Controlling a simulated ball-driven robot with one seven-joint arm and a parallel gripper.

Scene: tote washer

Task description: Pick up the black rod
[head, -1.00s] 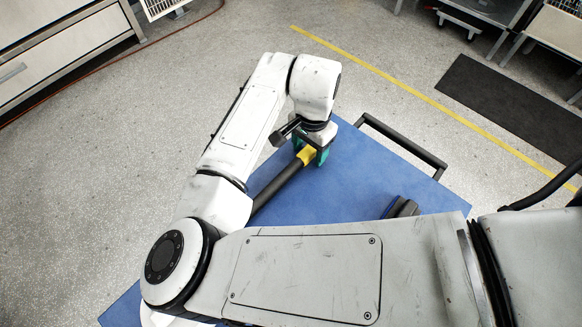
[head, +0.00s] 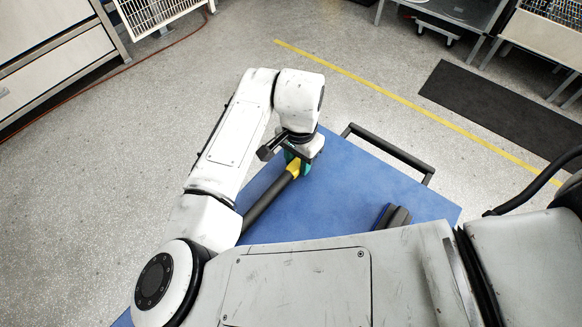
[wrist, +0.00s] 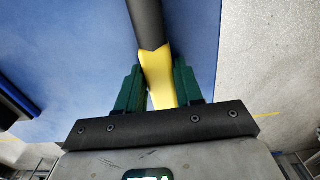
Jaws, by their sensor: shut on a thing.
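The black rod (head: 266,200) has a dark shaft and a yellow end. It lies over the blue cart top (head: 330,190), and my arm hides its lower left part. My gripper (head: 297,165), with green fingers, is shut on the rod at its yellow end. In the wrist view, my gripper (wrist: 158,90) has a green finger on each side of the yellow part, and the rod's dark shaft (wrist: 147,22) runs away toward the top. I cannot tell whether the rod touches the cart top or is lifted clear.
Another dark object (head: 393,216) lies on the cart top to the right. A dark handle bar (head: 390,152) runs along the cart's far right edge. A black floor mat (head: 500,110) and a yellow floor line (head: 400,98) lie beyond. Open floor is at the left.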

